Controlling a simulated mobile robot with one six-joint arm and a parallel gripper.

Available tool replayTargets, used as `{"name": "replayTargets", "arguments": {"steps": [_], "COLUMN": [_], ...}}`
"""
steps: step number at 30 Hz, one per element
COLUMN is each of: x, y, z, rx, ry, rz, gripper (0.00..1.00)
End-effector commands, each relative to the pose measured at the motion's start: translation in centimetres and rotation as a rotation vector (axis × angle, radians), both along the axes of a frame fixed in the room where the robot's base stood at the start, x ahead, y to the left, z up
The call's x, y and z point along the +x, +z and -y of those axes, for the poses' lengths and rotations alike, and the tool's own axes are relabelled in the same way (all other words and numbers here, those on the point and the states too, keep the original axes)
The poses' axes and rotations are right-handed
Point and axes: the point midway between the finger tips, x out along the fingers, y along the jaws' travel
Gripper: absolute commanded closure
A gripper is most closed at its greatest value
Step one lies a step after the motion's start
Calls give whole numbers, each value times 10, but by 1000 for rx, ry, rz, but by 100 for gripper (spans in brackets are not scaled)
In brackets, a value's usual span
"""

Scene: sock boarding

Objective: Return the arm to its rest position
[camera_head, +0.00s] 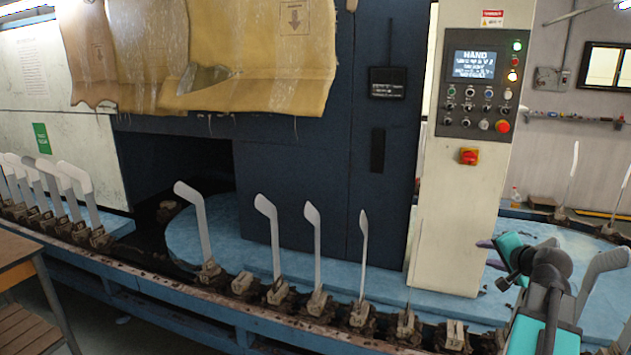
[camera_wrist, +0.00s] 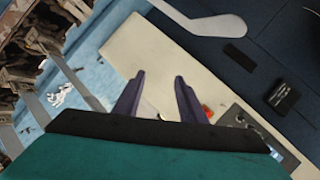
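My gripper shows in the wrist view (camera_wrist: 158,76) as two dark purple fingers standing apart, with nothing between them. In the head view one purple fingertip shows at my gripper (camera_head: 486,243), in front of the lower right part of the white control cabinet. My teal and black arm (camera_head: 535,310) reaches up from the bottom right. The gripper is above the conveyor line and does not appear to touch anything.
White sock boards (camera_head: 312,235) stand upright in clamps along the conveyor rail (camera_head: 240,318). One board (camera_head: 600,270) is close to the right of my arm. The control cabinet (camera_head: 455,215) stands behind the gripper. A wooden table (camera_head: 20,262) is at far left.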

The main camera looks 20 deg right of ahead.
Motion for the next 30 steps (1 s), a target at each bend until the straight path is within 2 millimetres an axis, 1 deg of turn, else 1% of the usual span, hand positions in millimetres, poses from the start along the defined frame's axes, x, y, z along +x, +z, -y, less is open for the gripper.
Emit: {"name": "replayTargets", "arguments": {"steps": [1,3,5,6,8,9,14,15,20,21,23,24,29,30], "x": [9,19,27,32,38,41,51,52,54,52,50,48,35,31], "y": [-21,-48,-70,-86,-108,-122,-180,-194,-249,-262,-282,-294,-344,-356], "z": [-13,-30,-45,-55,-70,-81,-126,-137,-184,-196,-214,-225,-272,-284], "rx": [10,20,28,32,39,42,54,56,64,64,65,65,62,61], "ry": [27,62,92,113,144,166,253,274,366,389,424,448,544,569], "rz": [-30,-74,-111,-136,-172,-198,-297,-322,-422,-449,-486,-512,-613,-640], "gripper": [63,63,63,63,63,63,63,63,63,63,63,63,63,63]}}
